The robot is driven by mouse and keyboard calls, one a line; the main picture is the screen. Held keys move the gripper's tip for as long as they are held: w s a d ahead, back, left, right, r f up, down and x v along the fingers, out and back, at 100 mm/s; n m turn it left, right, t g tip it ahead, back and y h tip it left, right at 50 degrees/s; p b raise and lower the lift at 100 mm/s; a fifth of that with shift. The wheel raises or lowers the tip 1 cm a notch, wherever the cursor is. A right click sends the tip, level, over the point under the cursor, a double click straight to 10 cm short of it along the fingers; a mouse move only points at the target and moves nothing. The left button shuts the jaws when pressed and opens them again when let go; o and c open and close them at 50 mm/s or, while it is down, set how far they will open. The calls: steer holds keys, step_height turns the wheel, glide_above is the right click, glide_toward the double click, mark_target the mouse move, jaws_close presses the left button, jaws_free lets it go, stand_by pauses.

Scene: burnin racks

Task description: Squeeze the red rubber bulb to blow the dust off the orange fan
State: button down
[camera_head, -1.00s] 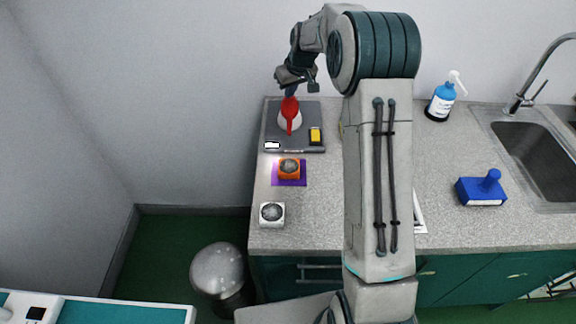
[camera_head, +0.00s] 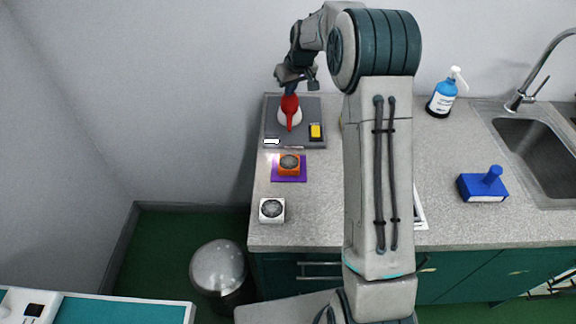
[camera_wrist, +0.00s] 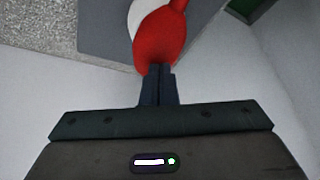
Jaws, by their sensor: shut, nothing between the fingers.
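The red rubber bulb (camera_head: 290,104) with its red nozzle sits on a white round base on a dark grey tray (camera_head: 272,118) at the back left of the counter. My gripper (camera_head: 290,90) is just above and behind the bulb, pointing down. In the wrist view its fingers (camera_wrist: 157,70) are shut together, their tips against or just over the near end of the bulb (camera_wrist: 160,40); I cannot tell whether they touch. The orange fan (camera_head: 289,164) lies on a purple mat (camera_head: 300,177) in front of the tray. Its round centre looks greyish; dust is too small to tell.
A yellow block (camera_head: 315,131) and a small white label (camera_head: 271,141) are on the tray. A white fan (camera_head: 272,210) sits near the counter's front edge. My arm hides the middle counter.

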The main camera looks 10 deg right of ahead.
steer(key=shift+f+b, duration=0.65)
steer(key=shift+f, duration=0.4)
steer(key=shift+r+p, duration=1)
steer(key=shift+r, duration=0.7)
steer(key=shift+f, duration=0.1)
steer(key=shift+f+b, duration=1.35)
steer(key=shift+f, duration=0.3)
steer(key=shift+r+p, duration=1.05)
steer(key=shift+r, duration=0.65)
steer(key=shift+r, duration=0.1)
